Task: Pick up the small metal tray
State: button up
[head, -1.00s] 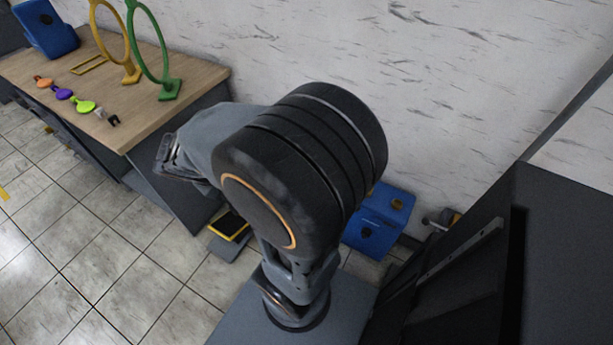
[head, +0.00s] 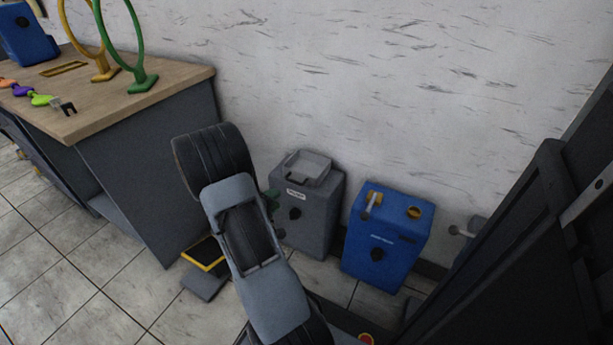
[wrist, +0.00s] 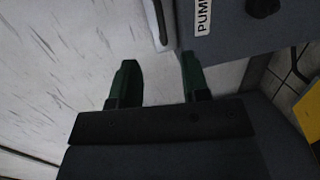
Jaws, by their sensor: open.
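The small metal tray (head: 308,166) is grey and shallow with a raised rim. In the head view it lies on top of a grey box-shaped pump (head: 310,225) with a white label and a black knob. In the wrist view only an edge of the tray (wrist: 157,22) shows at the top, beside the "PUM..." label. My gripper (wrist: 158,72) has two dark green fingers, apart, with nothing between them. In the head view my gripper (head: 272,201) is mostly hidden behind my arm, just left of the grey pump and below the tray's level.
A blue box (head: 385,238) with yellow fittings stands right of the grey pump. A white wall (head: 400,90) stands behind. A dark cabinet (head: 530,240) fills the right side.

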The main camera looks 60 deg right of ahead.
aim_at(296, 183)
jog(key=b+x, duration=0.3)
jog(key=x, duration=0.8)
jog(key=shift+d+f+b, duration=0.1)
jog(key=shift+b, duration=0.2)
grip_shut()
